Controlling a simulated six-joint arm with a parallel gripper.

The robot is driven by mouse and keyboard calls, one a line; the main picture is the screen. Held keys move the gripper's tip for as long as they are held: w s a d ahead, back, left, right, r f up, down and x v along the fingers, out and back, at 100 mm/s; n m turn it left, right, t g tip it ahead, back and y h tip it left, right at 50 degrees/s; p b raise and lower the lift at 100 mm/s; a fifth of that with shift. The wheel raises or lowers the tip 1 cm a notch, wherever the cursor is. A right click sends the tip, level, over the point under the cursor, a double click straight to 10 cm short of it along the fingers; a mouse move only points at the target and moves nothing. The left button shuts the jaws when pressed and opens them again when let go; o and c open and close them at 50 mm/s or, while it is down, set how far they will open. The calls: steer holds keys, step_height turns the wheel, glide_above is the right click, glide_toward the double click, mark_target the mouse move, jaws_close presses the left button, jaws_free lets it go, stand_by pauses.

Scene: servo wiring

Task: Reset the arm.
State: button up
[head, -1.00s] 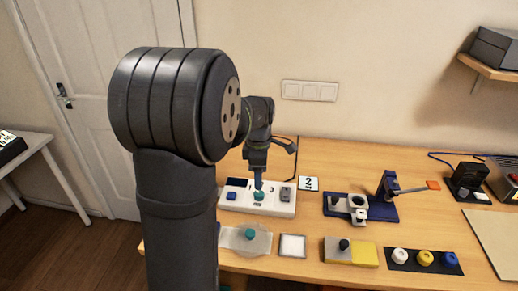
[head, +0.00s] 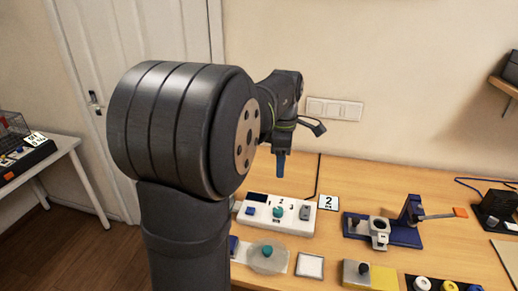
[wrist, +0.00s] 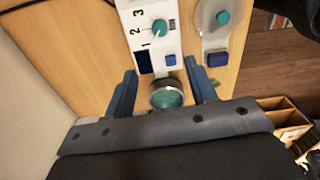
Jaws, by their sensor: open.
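My gripper (head: 281,165) hangs in the air above the back of the white control box, its fingers pointing down. In the wrist view my gripper (wrist: 160,85) shows two blue fingers spread apart, with nothing held between them. The white control box (head: 262,221) has a teal knob (head: 278,211), a blue button (head: 250,210) and a grey switch (head: 305,212). In the wrist view the teal knob (wrist: 160,28) sits beside the printed numbers 1, 2 and 3.
A clear plate with a teal knob (head: 267,251) and a white square pad (head: 310,266) lie in front of the box. A blue fixture (head: 405,236) stands to the right, near a number 2 card (head: 328,202). A side table (head: 55,152) stands at the left.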

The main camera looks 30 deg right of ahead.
mark_target(278, 209)
steer(key=shift+f, duration=0.15)
step_height(278, 209, down, 17)
steer(key=shift+f, duration=0.1)
stand_by(0.5)
steer(key=shift+f, duration=0.15)
steer(key=shift+m, duration=1.7)
steer(key=m, duration=1)
steer(key=shift+m, duration=2)
